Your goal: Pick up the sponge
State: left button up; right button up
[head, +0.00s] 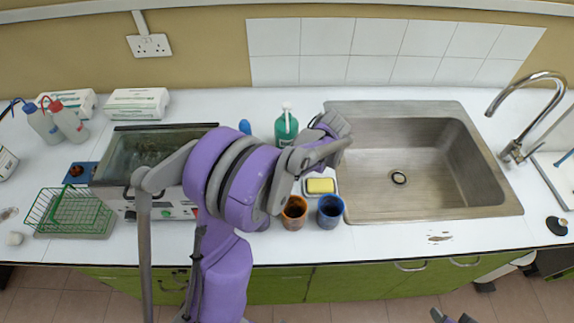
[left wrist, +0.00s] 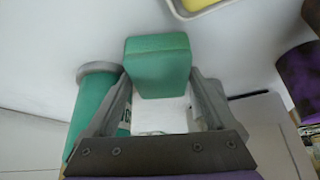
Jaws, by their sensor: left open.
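My left gripper (head: 338,135) is open by the left edge of the sink. In the left wrist view, a green sponge-like block (left wrist: 158,65) lies between the fingertips of the left gripper (left wrist: 160,85). I cannot tell if either finger touches it, and the arm hides it in the head view. A yellow sponge-like pad (head: 320,185) lies in a small white tray (head: 334,192), near the front of the counter. The pad's edge also shows at the top of the left wrist view (left wrist: 198,4). My right gripper (head: 455,317) is only partly visible at the bottom edge.
A green pump bottle (head: 286,129) stands behind my left arm. A brown cup (head: 294,212) and a blue cup (head: 330,211) stand in front of the tray. The steel sink (head: 400,150) is empty.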

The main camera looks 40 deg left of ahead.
pick_arm(q)
jog(key=shift+c, duration=0.3)
jog(key=c, duration=1)
jog(key=shift+d+r, duration=0.1)
jog(key=shift+r, duration=0.05)
jog(key=shift+c, duration=0.2)
pick_arm(e)
jog(key=shift+f, duration=0.1)
pick_arm(q)
jog(key=shift+d+r, duration=0.1)
jog(key=shift+r, duration=0.1)
notch_tip(320, 180, up, 11)
jog(key=d+b, duration=0.1)
jog(key=d, duration=1.8)
jog(key=shift+d+b, duration=0.35)
pick_arm(e)
jog(key=shift+s+f, duration=0.25)
jog(key=shift+f, duration=0.3)
jog(key=shift+s+f, duration=0.25)
jog(key=shift+f, duration=0.3)
pick_arm(q)
jog(key=shift+w, duration=0.1)
